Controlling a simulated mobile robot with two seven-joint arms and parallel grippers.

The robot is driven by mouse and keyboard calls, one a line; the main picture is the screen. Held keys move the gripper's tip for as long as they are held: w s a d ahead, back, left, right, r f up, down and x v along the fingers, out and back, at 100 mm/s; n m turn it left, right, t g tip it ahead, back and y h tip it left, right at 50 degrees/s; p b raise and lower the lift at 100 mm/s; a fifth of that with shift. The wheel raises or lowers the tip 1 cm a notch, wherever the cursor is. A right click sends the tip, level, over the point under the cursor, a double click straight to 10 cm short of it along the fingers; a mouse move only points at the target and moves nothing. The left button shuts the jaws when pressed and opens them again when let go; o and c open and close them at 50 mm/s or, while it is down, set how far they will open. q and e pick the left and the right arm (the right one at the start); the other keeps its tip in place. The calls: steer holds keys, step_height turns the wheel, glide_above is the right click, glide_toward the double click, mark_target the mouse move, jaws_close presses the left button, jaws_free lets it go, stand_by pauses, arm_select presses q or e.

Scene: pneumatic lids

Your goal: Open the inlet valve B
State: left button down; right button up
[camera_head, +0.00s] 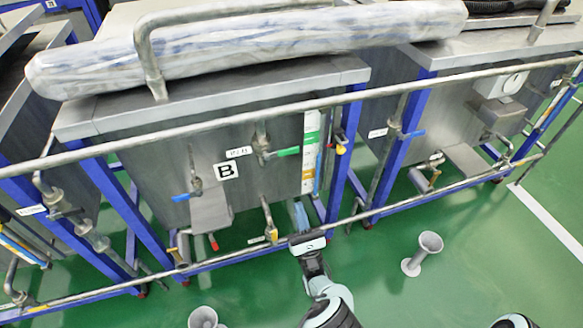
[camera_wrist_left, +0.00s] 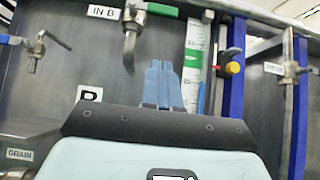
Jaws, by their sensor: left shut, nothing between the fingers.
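Tank B (camera_head: 120,140) is the grey metal tank in the middle, with a black "B" label (camera_head: 227,171) on its front. The inlet valve B (camera_head: 262,148) has a green handle (camera_head: 287,152) pointing right, across its downward pipe. A white "IN B" tag (camera_head: 238,151) sits to its left; the tag also shows in the left wrist view (camera_wrist_left: 104,12). My left gripper (camera_head: 299,212) is shut and empty, below the handle and apart from it. In the left wrist view its blue fingertips (camera_wrist_left: 162,82) stand under the green handle (camera_wrist_left: 162,9), right of the spout (camera_wrist_left: 130,45). My right gripper is out of view.
A horizontal metal rail (camera_head: 420,88) runs before the tanks, with a lower rail (camera_head: 390,208). A blue-handled valve (camera_head: 187,196) is at lower left. A yellow-and-red fitting (camera_head: 341,148) and blue posts stand right. A grey funnel stand (camera_head: 429,243) is on the green floor.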

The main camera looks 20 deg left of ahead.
arm_select(q)
steer(key=b, duration=0.2)
glide_toward(288, 152)
steer(key=w+a+r, duration=0.2)
steer(key=w+a, duration=0.1)
steer(key=w, duration=0.2)
steer(key=shift+d+r, duration=0.1)
steer(key=shift+r, duration=0.25)
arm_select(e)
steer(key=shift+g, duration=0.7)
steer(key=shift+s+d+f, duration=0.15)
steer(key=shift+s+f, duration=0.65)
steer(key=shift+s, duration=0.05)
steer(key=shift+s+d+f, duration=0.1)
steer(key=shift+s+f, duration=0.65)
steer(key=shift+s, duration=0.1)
